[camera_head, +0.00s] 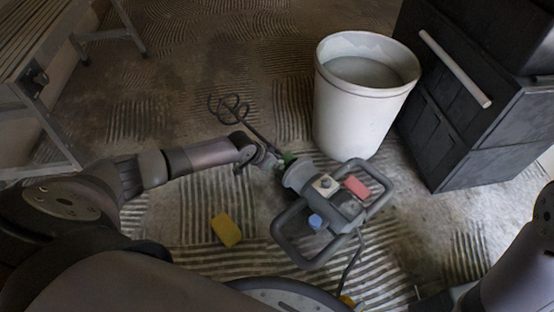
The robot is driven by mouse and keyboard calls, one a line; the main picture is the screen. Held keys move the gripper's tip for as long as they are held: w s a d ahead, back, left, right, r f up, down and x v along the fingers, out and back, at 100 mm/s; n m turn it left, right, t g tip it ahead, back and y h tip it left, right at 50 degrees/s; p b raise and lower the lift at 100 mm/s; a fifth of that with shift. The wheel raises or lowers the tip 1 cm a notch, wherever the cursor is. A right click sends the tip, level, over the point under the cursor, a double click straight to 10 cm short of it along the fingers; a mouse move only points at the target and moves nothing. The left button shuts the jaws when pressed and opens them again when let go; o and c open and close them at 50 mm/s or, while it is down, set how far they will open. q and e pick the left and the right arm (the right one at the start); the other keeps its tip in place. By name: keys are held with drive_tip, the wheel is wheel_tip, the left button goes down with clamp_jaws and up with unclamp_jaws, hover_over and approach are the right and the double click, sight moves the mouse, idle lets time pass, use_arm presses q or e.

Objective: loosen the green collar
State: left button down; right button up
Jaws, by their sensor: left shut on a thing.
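A grey hand mixer (327,205) with two loop handles lies on the floor in the middle of the view, with a blue knob and a red part on its body. The green collar (289,158) sits at the mixer's far-left end, where the rod with the whisk (231,108) begins. Only a small part of the collar shows. My left gripper (271,161) reaches in from the left and is shut on the green collar, its fingers partly hidden against the mixer.
A white bucket (340,112) stands behind the mixer, beside a dark cabinet (447,150) with a pale bar handle. A yellow sponge (226,230) lies in front of my left arm. A bench or trestle (45,120) stands at the far left. The back floor is clear.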

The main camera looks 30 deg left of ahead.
use_arm(q)
drive_tip(key=c, duration=1.6)
unclamp_jaws()
drive_tip(key=shift+o, duration=0.2)
drive_tip(key=v, duration=1.2)
